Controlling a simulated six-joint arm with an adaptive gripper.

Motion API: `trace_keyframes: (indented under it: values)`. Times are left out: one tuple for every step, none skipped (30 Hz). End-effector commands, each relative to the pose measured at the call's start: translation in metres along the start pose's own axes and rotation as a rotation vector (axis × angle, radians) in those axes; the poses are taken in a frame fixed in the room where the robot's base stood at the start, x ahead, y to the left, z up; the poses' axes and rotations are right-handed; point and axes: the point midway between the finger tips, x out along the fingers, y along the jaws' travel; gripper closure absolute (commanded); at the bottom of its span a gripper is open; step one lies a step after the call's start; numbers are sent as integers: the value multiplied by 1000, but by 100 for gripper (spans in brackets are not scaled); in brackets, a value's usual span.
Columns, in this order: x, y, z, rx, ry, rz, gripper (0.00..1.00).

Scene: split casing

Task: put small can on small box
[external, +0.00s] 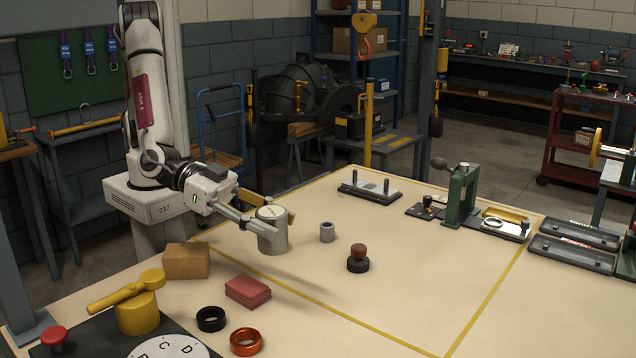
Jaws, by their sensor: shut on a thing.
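A grey metal can (273,236) stands upright in my gripper, left of the table's middle. My gripper (264,213) reaches in from the left and is shut on the can near its top. One finger lies across the can's upper part. I cannot tell whether the can's base touches the table. A small brown cardboard box (186,262) sits on the table to the left of the can and nearer the camera.
A red block (248,291), a black ring (211,319) and an orange ring (246,342) lie in front. A small grey cylinder (327,232) and a dark knobbed piece (358,260) stand right of the can. A yellow handle (136,308) rises at front left.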

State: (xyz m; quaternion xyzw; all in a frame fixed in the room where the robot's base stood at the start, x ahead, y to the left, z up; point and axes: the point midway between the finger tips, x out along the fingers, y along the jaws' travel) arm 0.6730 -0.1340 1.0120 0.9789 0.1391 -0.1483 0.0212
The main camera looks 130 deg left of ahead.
Motion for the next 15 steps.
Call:
trace_keyframes:
  values:
    - [-10,11,0,1,2,8,88]
    - [-15,15,1,1,2,10,88]
    - [-22,22,3,2,2,13,88]
    - [-27,26,4,3,2,14,88]
    - [-33,30,4,3,2,15,88]
    - [-40,35,6,4,2,16,88]
    - [-45,39,7,3,2,17,88]
    - [-51,42,8,4,1,18,88]
    - [-58,47,10,4,1,18,88]
    - [-64,50,11,5,2,18,88]
    - [-69,54,12,4,2,17,88]
    - [-77,58,14,5,1,17,88]
    - [-82,60,16,4,1,16,88]
    - [-88,63,17,4,2,15,88]
    - [-96,66,19,2,1,13,88]
